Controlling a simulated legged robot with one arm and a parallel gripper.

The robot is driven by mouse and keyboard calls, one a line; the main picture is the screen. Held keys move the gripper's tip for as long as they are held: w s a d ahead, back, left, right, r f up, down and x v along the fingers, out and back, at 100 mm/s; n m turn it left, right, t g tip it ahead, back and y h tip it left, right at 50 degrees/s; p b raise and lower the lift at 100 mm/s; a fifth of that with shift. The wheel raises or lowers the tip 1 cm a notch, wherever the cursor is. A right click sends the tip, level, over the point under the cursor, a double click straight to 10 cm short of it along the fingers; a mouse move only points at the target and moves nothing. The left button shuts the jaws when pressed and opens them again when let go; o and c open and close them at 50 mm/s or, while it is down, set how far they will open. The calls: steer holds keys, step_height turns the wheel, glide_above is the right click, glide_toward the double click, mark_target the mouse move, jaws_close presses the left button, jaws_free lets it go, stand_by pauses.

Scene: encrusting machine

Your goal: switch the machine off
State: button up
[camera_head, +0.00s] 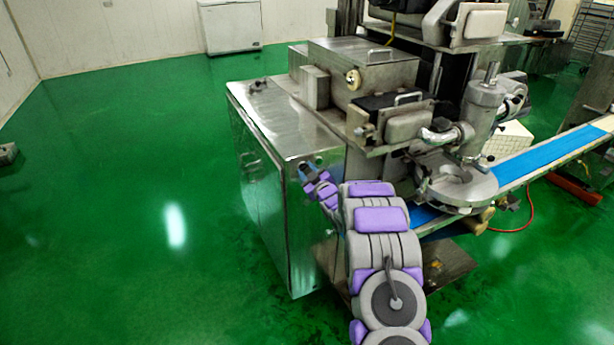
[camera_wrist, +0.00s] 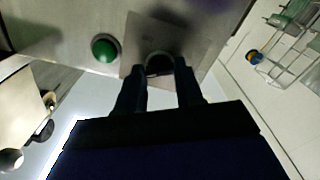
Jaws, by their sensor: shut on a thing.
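The encrusting machine (camera_head: 265,118) is a steel cabinet with a hopper and a blue conveyor belt. My gripper (camera_head: 308,170) is at the cabinet's upper front corner, at the end of my purple and grey arm. In the wrist view, my gripper's dark fingers (camera_wrist: 161,72) stand on either side of a dark round knob (camera_wrist: 159,63) on a pale square plate, and are shut on it. A green round button (camera_wrist: 104,48) is on the panel left of the knob. The knob is hidden in the head view, and its turned position is too dark to read.
The blue conveyor belt (camera_head: 545,158) runs off to the right. A white chest freezer (camera_head: 231,27) stands at the back wall. A red hose (camera_head: 522,222) lies on the floor at right.

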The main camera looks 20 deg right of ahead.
steer(key=shift+f+n+b, duration=0.3)
steer(key=shift+n+b, duration=0.35)
steer(key=shift+n, duration=0.45)
steer(key=o, duration=1)
steer(key=shift+r, duration=0.15)
steer(key=shift+o, duration=0.2)
steer(key=shift+s, duration=0.15)
steer(key=s+p, duration=0.2)
steer(key=s, duration=1.5)
steer(key=shift+d, duration=0.4)
